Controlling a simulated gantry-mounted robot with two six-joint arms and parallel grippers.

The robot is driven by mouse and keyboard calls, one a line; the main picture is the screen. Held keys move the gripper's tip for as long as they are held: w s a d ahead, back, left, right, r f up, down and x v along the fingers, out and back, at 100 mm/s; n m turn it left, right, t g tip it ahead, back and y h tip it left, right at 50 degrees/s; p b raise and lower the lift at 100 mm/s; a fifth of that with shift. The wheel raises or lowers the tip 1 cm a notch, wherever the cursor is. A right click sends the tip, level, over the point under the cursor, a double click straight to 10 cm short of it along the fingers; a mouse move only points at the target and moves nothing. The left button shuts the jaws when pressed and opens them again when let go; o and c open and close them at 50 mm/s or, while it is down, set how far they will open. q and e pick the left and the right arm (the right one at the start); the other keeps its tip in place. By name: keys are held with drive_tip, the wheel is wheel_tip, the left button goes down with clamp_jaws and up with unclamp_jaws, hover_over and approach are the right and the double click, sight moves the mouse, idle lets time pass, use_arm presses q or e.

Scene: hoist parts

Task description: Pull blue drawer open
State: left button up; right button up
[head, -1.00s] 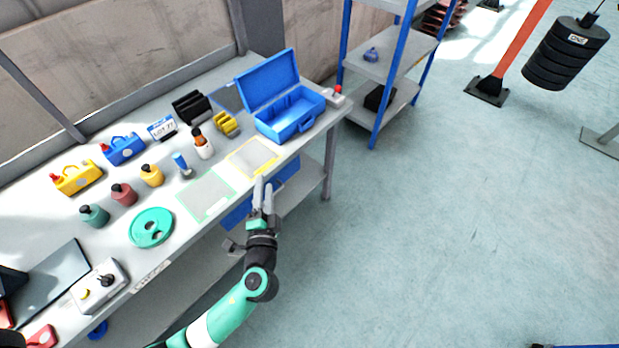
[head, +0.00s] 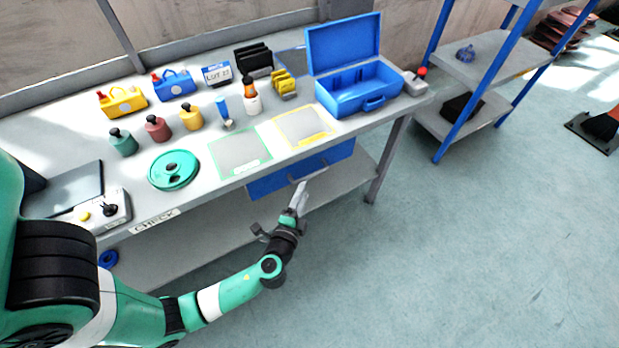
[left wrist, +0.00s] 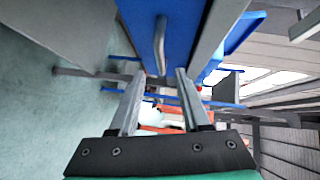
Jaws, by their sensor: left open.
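The blue drawer (head: 278,181) hangs under the front edge of the workbench in the head view, with its front face and a handle visible. My left gripper (head: 299,196) is in front of the drawer, low and near its handle. In the left wrist view the drawer front (left wrist: 128,30) is a blue panel with a grey bar handle (left wrist: 160,45). My left gripper (left wrist: 158,88) is open there, its two fingers on either side of the line of the handle's near end. Whether they touch it I cannot tell. My right gripper is not in view.
The workbench (head: 222,196) carries bottles, an open blue toolbox (head: 358,95), a green disc (head: 173,170) and two outlined mats. A lower shelf (head: 205,240) runs beneath. A blue-posted rack (head: 470,70) stands right. The floor in front is clear.

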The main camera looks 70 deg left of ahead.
sight(310, 175)
use_arm(q)
drive_tip(key=b+x, duration=0.1)
drive_tip(key=x, duration=0.7)
drive_tip(key=shift+w, duration=0.1)
clamp_jaws()
idle(1.0)
